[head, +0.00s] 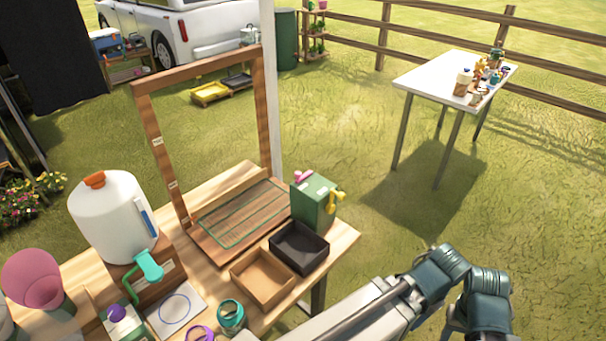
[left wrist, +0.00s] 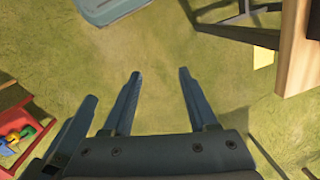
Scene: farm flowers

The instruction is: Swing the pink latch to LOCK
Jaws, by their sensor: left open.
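The pink latch (head: 303,177) is a small lever on the top left of the green box (head: 313,204). The box stands at the right end of the wooden workbench (head: 345,238) in the head view. Any lettering by the latch is too small to read. A yellow handle (head: 337,199) is on the box's right side. My left gripper (left wrist: 160,73) is open and empty over grass in the left wrist view, with the latch out of that view. It does not show in the head view. My right arm's links show at the lower right, but no right gripper fingers are visible.
A black tray (head: 299,262) and an open brown tray (head: 262,292) sit in front of the green box. A wooden frame (head: 161,161) stands behind them. A white dispenser (head: 110,219) is at left. Grass separates the workbench from the white table (head: 430,83).

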